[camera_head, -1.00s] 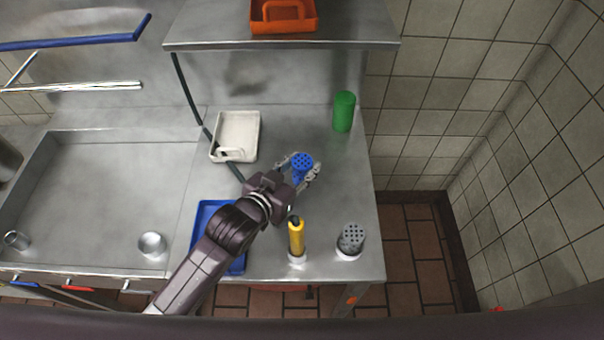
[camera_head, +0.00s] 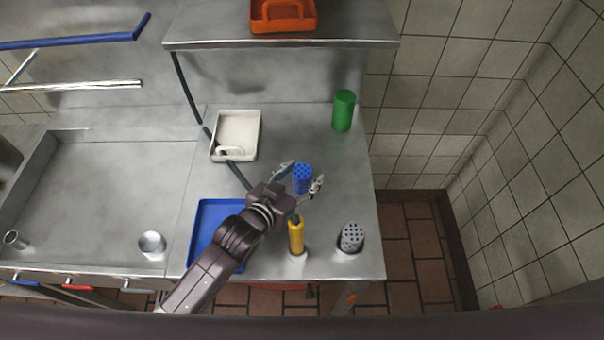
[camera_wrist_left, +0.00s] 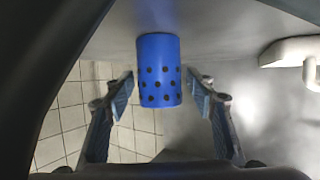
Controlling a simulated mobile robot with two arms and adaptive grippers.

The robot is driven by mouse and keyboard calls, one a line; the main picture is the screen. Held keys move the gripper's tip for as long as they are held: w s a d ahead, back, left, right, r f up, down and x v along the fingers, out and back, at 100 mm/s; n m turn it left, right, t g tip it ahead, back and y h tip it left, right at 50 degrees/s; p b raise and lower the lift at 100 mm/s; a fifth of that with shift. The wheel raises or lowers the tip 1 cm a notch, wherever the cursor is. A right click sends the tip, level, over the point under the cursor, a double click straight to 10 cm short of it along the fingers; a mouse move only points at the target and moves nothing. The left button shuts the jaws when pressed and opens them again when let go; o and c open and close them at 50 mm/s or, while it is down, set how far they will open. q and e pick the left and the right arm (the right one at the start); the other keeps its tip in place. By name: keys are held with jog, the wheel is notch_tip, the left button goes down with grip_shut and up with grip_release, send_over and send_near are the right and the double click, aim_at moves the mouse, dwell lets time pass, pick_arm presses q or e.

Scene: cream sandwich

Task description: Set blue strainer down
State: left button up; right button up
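The blue strainer (camera_head: 302,180), a cylinder with dark holes, stands upright on the steel counter (camera_head: 280,135). My left gripper (camera_head: 304,182) is open, with its fingers apart. In the left wrist view, the strainer (camera_wrist_left: 158,70) is ahead and between the lines of the two fingers (camera_wrist_left: 165,90), with a visible gap on each side. No finger touches it. My right gripper is not in view.
A green cylinder (camera_head: 344,111) stands behind right. A white tray (camera_head: 257,140) is behind left, a blue tray (camera_head: 203,222) front left. A yellow bottle (camera_head: 296,237) and a grey strainer (camera_head: 351,238) stand near the front edge. A shelf (camera_head: 350,35) hangs above the back.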

pick_arm(q)
jog(key=shift+r, duration=0.2)
jog(key=shift+s+a, duration=0.15)
jog(key=shift+s, duration=0.1)
jog(key=b+v, duration=0.1)
jog(key=v, duration=1)
jog(key=shift+s+r, duration=0.2)
jog(key=shift+r, duration=0.05)
